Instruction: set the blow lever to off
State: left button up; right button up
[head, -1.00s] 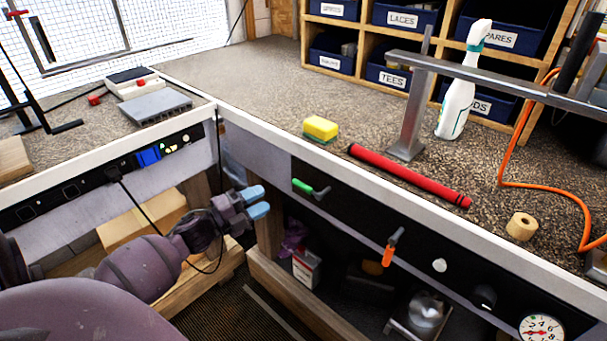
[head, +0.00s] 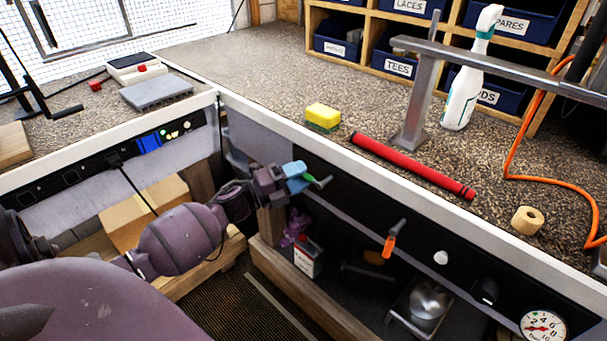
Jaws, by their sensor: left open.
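Two levers sit on the black front panel (head: 350,210) under the bench top; no label naming the blow lever is readable. The green-ended lever (head: 322,183) is at the panel's left end, mostly hidden behind my left gripper. The orange-ended lever (head: 390,245) is further right, its orange end pointing down and slightly left. My left gripper (head: 300,177), with blue fingertips, is open at the green lever. I cannot tell whether the fingers touch it or stand around it. My right gripper is not in view.
The panel also carries a white button (head: 440,258), a black knob (head: 485,290) and a pressure gauge (head: 543,327). An open shelf lies below.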

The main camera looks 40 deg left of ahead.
pick_arm(q)
jog(key=shift+w+d+r, duration=0.1)
jog(key=shift+w+d, duration=0.2)
jog(key=shift+w, duration=0.25)
jog(key=shift+c, duration=0.4)
grip_shut()
